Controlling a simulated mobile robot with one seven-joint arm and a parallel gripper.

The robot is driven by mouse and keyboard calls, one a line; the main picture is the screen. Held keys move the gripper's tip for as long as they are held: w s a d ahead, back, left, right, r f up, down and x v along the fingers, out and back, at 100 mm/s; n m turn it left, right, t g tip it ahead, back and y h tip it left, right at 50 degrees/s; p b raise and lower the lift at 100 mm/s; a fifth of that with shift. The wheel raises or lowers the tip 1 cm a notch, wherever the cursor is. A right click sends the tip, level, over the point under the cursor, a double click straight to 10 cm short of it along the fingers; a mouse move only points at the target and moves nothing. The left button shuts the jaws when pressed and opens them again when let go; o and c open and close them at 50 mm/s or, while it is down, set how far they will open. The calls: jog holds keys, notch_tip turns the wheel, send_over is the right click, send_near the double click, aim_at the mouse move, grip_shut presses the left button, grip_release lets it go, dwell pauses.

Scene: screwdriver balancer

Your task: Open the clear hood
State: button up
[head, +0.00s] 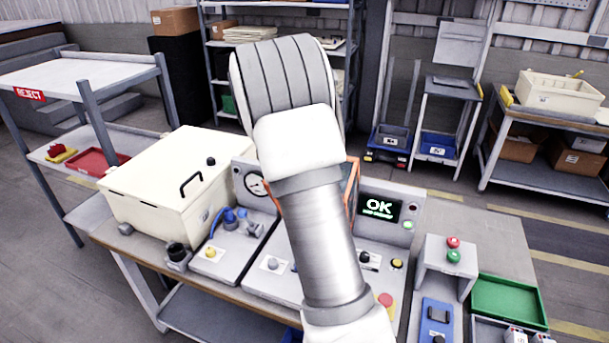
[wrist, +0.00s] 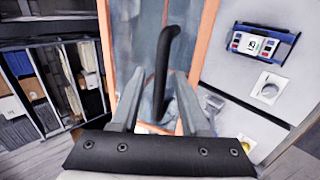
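The clear hood (wrist: 135,40) has an orange frame and see-through panels, and it fills the middle of the wrist view. A black curved handle (wrist: 162,70) stands out from it. My gripper (wrist: 160,88) is open, with one grey finger on each side of the handle and gaps visible between. I cannot tell how deep the handle sits between the fingers. In the head view, my arm covers most of the hood, and only a strip of its orange frame (head: 353,185) shows. My gripper is hidden there behind my arm.
A cream box with a black handle (head: 150,190) stands left on the workbench. A panel with an OK screen (head: 379,208) is right of the hood. A red and green button box (head: 447,262) and green tray (head: 508,300) sit further right. Shelves (head: 225,60) stand behind.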

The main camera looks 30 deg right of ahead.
jog(key=v, duration=1.7)
jog(key=shift+s+a+b, duration=0.15)
jog(key=shift+a+b, duration=0.05)
jog(key=shift+b, duration=0.2)
jog(key=shift+r, duration=0.1)
jog(key=s+a+m+y, duration=0.2)
jog(key=s+a, duration=0.3)
jog(key=s, duration=0.3)
jog(key=s+a+r+m+y+b, duration=0.1)
jog(key=s+a+m+y, duration=0.1)
jog(key=s+a, duration=0.3)
jog(key=s+a+m+y, duration=0.3)
jog(key=s+a, duration=0.2)
jog(key=s, duration=0.7)
jog(key=shift+s+a+r+m, duration=0.15)
jog(key=shift+r+m, duration=0.15)
jog(key=shift+r, duration=0.05)
